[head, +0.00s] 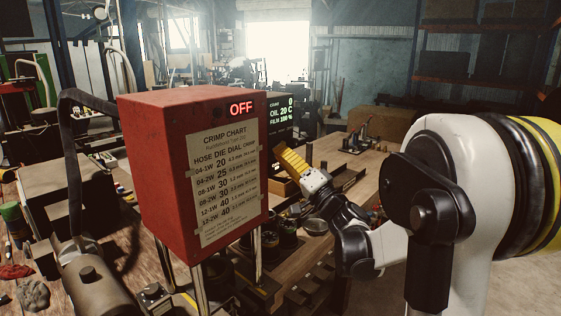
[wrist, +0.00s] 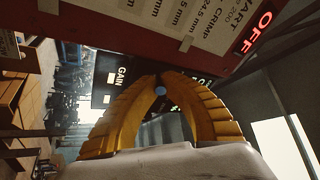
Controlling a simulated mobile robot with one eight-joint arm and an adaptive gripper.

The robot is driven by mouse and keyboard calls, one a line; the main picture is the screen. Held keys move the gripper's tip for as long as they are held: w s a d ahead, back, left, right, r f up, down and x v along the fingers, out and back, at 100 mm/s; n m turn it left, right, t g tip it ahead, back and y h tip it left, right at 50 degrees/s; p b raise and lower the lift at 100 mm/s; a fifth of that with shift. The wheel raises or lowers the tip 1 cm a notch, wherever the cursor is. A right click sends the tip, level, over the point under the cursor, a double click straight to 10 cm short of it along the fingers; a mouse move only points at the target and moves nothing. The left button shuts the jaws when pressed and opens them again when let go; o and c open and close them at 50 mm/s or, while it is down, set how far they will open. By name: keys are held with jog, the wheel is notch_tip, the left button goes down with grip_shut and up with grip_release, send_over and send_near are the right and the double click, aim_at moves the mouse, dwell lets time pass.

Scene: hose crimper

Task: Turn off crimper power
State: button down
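The crimper's red box (head: 190,165) stands on metal legs at the left centre of the head view. Its lit red sign reads OFF (head: 241,109), and this also shows tilted in the wrist view (wrist: 258,33). My gripper (head: 281,153) is just right of the box, its yellow fingers pointing up and left towards a dark panel. In the wrist view the fingers of my gripper (wrist: 160,76) arch together and their tips meet. A small pale blue round spot (wrist: 160,90) shows just below the tips. I see nothing clearly held. No power switch can be made out.
A dark display (head: 281,111) with green and white text stands behind the box. A dark panel marked GAIN (wrist: 122,76) is beyond the fingers. A wooden workbench (head: 345,190) with tools and parts lies below. A thick black hose (head: 72,150) loops left of the box.

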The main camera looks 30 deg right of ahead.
dwell(0.4)
jog(key=c, duration=1.5)
grip_release()
jog(key=shift+d, duration=0.15)
jog(key=shift+c, duration=0.2)
jog(key=shift+s, duration=0.1)
jog(key=v, duration=1.1)
jog(key=shift+s+f, duration=0.2)
jog(key=shift+s, duration=0.15)
